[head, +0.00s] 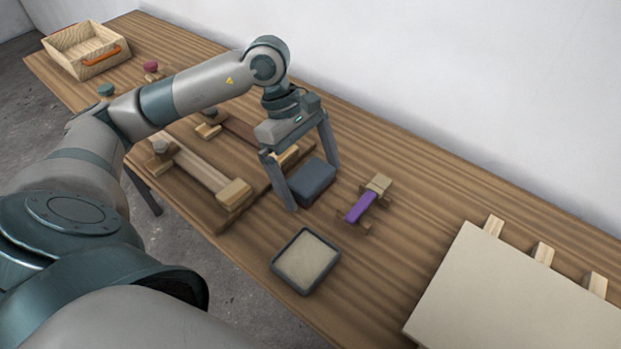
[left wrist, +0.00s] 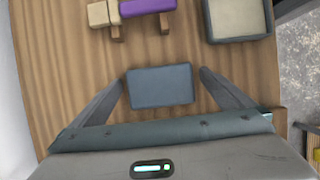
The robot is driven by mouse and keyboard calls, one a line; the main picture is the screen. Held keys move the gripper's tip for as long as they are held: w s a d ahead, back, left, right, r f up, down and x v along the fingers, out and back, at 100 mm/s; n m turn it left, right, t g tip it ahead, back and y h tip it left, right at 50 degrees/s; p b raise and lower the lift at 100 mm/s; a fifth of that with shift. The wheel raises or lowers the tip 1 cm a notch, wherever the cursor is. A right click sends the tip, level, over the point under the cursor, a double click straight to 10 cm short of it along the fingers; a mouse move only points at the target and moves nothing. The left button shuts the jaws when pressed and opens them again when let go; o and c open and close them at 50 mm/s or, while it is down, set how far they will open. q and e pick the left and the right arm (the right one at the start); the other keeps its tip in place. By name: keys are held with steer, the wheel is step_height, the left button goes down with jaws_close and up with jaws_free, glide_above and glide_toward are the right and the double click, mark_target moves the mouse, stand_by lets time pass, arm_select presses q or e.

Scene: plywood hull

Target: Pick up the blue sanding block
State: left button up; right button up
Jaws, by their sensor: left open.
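The blue sanding block (head: 314,182) is a dark blue-grey slab lying on the wooden bench. My left gripper (head: 315,187) is open above the bench, with one finger on each side of the block. In the left wrist view the block (left wrist: 160,85) lies between the tips of the left gripper (left wrist: 164,77), with a small gap at each side. I cannot tell how far the fingertips are above the bench. My right gripper is in neither view.
A shallow dark tray (head: 275,260) with a pale filling stands in front. A purple-handled tool (head: 360,207) rests on small supports to the right. Wooden clamps (head: 199,172) lie left, a wooden crate (head: 63,59) far left. A pale panel (head: 510,290) lies on battens at right.

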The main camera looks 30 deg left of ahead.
mark_target(318, 179)
arm_select(q)
steer(key=c, duration=1.2)
steer(key=shift+r, duration=0.85)
step_height(318, 179, up, 2)
steer(key=shift+w+r+b, duration=0.1)
steer(key=shift+r+b, duration=0.1)
steer(key=shift+b, duration=0.25)
steer(key=shift+s+d+r+b, duration=0.15)
steer(key=shift+s+d+r, duration=0.85)
steer(key=shift+d, duration=0.75)
steer(key=shift+s+d+r+b, duration=0.15)
steer(key=shift+s+d+r, duration=0.5)
steer(key=shift+d+r, duration=0.9)
steer(key=shift+s+d+r+b, duration=0.15)
steer(key=shift+s+d+r, duration=0.75)
steer(key=shift+d, duration=1.1)
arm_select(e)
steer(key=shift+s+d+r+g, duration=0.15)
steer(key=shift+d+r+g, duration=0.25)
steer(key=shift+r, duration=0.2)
